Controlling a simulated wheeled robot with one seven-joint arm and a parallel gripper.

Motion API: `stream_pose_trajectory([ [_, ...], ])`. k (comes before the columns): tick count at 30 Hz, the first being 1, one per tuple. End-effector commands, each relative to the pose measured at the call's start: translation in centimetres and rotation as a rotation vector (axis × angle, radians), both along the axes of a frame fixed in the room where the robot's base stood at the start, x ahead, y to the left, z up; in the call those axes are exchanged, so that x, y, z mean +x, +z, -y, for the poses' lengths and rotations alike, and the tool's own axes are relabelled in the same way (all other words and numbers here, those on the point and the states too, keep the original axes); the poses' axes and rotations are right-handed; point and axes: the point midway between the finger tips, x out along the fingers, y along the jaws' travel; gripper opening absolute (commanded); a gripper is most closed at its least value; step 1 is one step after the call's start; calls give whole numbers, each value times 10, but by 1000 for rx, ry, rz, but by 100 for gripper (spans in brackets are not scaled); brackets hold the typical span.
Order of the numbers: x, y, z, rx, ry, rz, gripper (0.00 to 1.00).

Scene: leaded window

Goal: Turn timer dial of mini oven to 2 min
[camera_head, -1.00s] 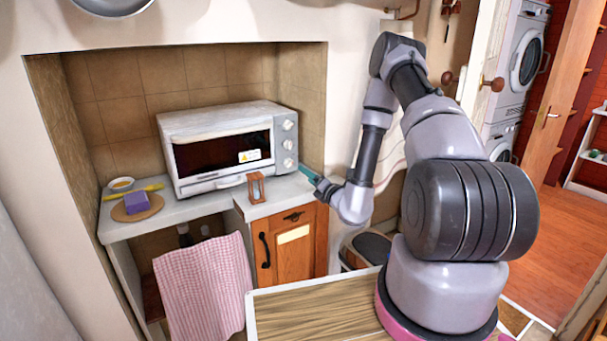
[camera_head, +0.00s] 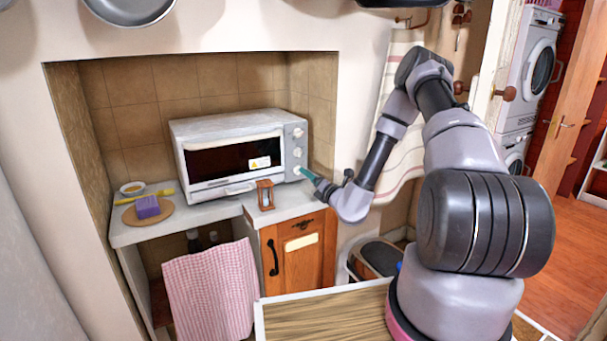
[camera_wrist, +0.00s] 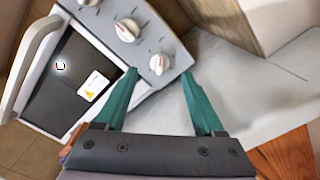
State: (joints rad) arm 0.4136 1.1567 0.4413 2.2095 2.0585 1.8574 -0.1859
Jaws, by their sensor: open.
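The white mini oven (camera_head: 235,128) stands on the counter in the alcove, with its door shut and a column of dials on the right of its front. In the wrist view the oven (camera_wrist: 75,80) is tilted, and three dials show: one at the top edge, a middle dial (camera_wrist: 128,30) and an end dial (camera_wrist: 159,63). The end dial lies just beyond and between my fingertips. I cannot tell which is the timer dial. My gripper (camera_wrist: 160,75) has teal fingers spread apart with nothing between them; in the head view my gripper (camera_head: 303,172) is close to the lowest dial.
A small wooden hourglass (camera_head: 265,194) stands on the counter in front of the oven. A purple sponge (camera_head: 147,207) on a round board and a small bowl (camera_head: 132,187) are to the left. A pink checked cloth (camera_head: 211,290) hangs below.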

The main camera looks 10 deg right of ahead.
Motion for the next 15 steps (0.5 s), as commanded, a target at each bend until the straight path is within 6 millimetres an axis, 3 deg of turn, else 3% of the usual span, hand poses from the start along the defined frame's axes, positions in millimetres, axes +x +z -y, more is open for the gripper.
stream_pose_trajectory([
  [7,39,0,-13,0,1,1,70],
  [15,52,0,-16,1,0,0,70],
])
